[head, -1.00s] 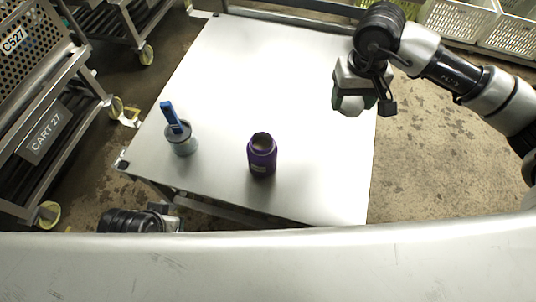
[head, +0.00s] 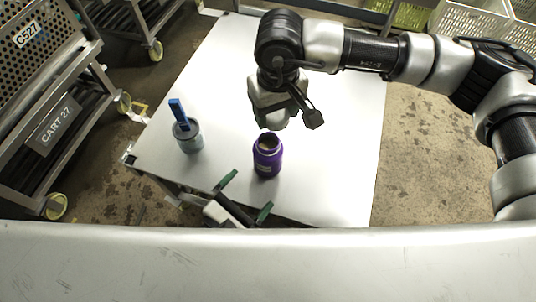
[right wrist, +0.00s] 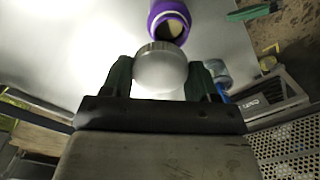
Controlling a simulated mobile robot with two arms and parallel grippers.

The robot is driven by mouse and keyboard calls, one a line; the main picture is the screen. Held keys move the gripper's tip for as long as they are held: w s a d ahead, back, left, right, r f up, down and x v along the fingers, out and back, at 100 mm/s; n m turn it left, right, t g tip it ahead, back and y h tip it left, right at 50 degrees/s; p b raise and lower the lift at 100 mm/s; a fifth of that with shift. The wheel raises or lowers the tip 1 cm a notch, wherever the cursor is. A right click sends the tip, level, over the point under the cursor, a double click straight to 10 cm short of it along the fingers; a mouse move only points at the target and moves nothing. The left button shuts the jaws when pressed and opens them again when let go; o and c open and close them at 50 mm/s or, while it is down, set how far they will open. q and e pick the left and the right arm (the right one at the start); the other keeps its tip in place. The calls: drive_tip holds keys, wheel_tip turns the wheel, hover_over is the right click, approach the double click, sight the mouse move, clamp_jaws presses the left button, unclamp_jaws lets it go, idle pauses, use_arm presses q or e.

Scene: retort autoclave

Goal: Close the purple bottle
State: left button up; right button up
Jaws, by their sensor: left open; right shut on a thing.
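The purple bottle (head: 267,158) stands upright and uncapped near the front of the white table, its dark open mouth facing up. In the right wrist view the bottle (right wrist: 169,14) shows just beyond the lid. My right gripper (right wrist: 160,80) is shut on a round whitish lid (right wrist: 160,68) with a ridged metallic edge. In the head view the right gripper (head: 281,118) is above and just behind the bottle, hiding most of the lid. The lid appears apart from the bottle mouth. My left gripper (head: 243,195) is open and empty, low at the table's front edge, in front of the bottle.
A grey cup (head: 188,139) with a blue-handled item (head: 179,113) in it stands left of the bottle. The white table (head: 335,160) is clear to the right. Cart 27 (head: 50,125) stands at the left; crates (head: 470,22) are at the back right.

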drive_tip(key=shift+s+a+n, duration=0.3)
drive_tip(key=shift+s+a, duration=0.05)
drive_tip(key=shift+a, duration=0.45)
use_arm(q)
drive_tip(key=n, duration=0.1)
drive_tip(key=a+f+n+t+y, duration=0.1)
drive_tip(key=n, duration=0.1)
drive_tip(key=a+n, duration=0.1)
drive_tip(key=n, duration=0.1)
drive_tip(key=shift+w+f+t+y, duration=0.1)
drive_tip(key=shift+f+t+y, duration=0.05)
drive_tip(key=shift+t+y, duration=0.15)
drive_tip(key=x, duration=1.2)
drive_tip(key=shift+c, duration=0.3)
drive_tip(key=c, duration=1.2)
use_arm(e)
hover_over(268, 148)
drive_tip(key=shift+f, duration=2.5)
